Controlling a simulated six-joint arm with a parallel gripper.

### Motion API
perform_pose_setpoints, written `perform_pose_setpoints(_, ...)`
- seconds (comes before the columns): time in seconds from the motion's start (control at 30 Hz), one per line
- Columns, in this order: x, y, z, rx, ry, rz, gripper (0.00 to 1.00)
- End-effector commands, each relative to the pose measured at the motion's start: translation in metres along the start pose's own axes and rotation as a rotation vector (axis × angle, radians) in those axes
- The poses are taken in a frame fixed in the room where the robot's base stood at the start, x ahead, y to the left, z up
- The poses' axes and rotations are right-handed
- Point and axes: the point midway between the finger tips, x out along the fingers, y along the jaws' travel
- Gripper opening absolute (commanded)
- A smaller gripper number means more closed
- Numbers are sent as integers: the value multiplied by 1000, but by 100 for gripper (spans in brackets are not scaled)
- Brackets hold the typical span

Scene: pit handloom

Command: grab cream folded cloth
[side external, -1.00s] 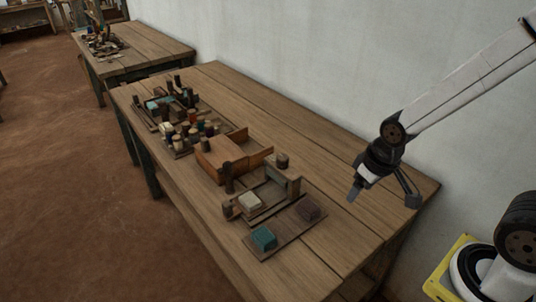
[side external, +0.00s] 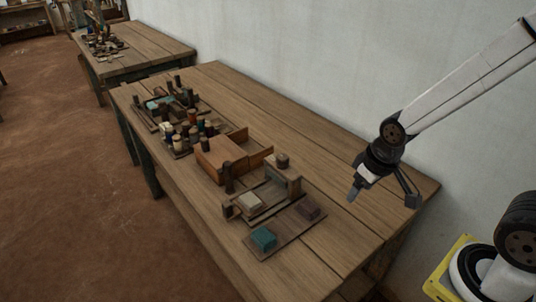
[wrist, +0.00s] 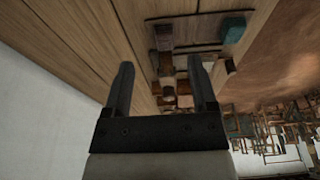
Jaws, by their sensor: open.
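The cream folded cloth (side external: 249,202) lies in a small wooden tray near the front edge of the table in the side external view. Upright wooden blocks stand at the tray's ends. My gripper (side external: 380,195) is above the right part of the table, well to the right of the cloth and apart from it. In the wrist view my gripper (wrist: 160,82) has its two fingers wide apart with nothing between them.
A teal folded cloth (side external: 264,239) and a dark brown one (side external: 307,208) lie on a flat board beside the tray. An orange-brown wooden box (side external: 220,158) and several spools (side external: 181,141) stand farther left. The table's right part is bare. A white wall runs behind.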

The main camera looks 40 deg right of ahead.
Motion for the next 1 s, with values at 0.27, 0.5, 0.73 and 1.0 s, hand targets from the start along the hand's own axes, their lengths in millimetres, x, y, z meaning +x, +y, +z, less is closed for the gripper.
perform_pose_setpoints(0.27, 0, 0, 0, 0, 0, 0, 74)
perform_pose_setpoints(0.5, 0, 0, 0, 0, 0, 0, 75)
perform_pose_setpoints(0.73, 1, 0, 0, -8, -4, 2, 75)
perform_pose_setpoints(1.0, 10, 4, 8, -157, -81, 46, 75)
